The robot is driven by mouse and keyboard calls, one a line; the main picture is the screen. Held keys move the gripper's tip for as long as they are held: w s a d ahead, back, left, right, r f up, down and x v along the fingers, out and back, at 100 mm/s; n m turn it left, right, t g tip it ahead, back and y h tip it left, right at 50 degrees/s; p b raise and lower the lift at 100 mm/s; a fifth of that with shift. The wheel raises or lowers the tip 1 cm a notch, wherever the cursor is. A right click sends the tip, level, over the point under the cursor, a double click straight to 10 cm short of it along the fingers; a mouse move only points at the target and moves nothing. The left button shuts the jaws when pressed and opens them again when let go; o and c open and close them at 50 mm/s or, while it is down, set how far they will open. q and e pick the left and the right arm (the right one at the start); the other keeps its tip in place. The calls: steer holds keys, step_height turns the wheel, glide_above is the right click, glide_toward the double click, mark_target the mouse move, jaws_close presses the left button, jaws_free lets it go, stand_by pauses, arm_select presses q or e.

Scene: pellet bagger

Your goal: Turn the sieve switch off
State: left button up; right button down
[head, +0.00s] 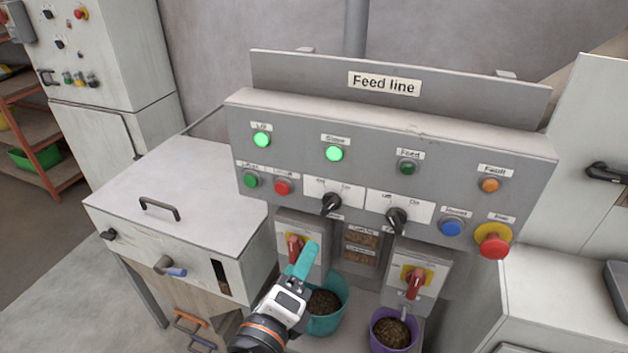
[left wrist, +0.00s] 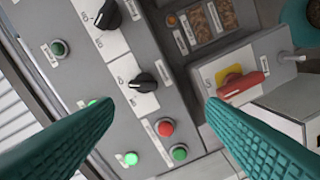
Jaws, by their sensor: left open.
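The grey Feed line panel (head: 375,138) carries two black rotary knobs. The left knob (head: 330,203) leans toward its right-hand mark, and the right knob (head: 397,220) leans to the left; the labels under them are too small to read. The Sieve lamp (head: 335,154) is lit green. My left gripper (head: 303,262) is open and empty, below the left knob and in front of the left red isolator handle (head: 294,247). In the left wrist view the left knob (left wrist: 144,84) shows between and beyond the fingers (left wrist: 158,106), apart from them. My right gripper is out of view.
Green (head: 251,180) and red (head: 282,187) buttons sit left of the knobs. A blue button (head: 451,228) and a red emergency stop (head: 492,245) sit at the right. A second red isolator handle (head: 414,284) and pellet-filled teal (head: 327,318) and purple (head: 394,334) buckets are below.

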mark_target(325, 209)
arm_select(q)
steer(key=shift+m, duration=0.5)
steer(key=r+p+x, duration=0.1)
steer(key=x, duration=0.2)
steer(key=p+x, duration=0.1)
steer(key=x, duration=0.3)
steer(key=r+p+x, duration=0.1)
steer(key=x, duration=0.3)
steer(key=shift+w+d+r, duration=0.25)
steer(key=shift+r, duration=0.05)
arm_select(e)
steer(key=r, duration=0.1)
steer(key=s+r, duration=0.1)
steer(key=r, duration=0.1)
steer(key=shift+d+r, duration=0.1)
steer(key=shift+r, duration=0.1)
arm_select(q)
steer(key=c, duration=1)
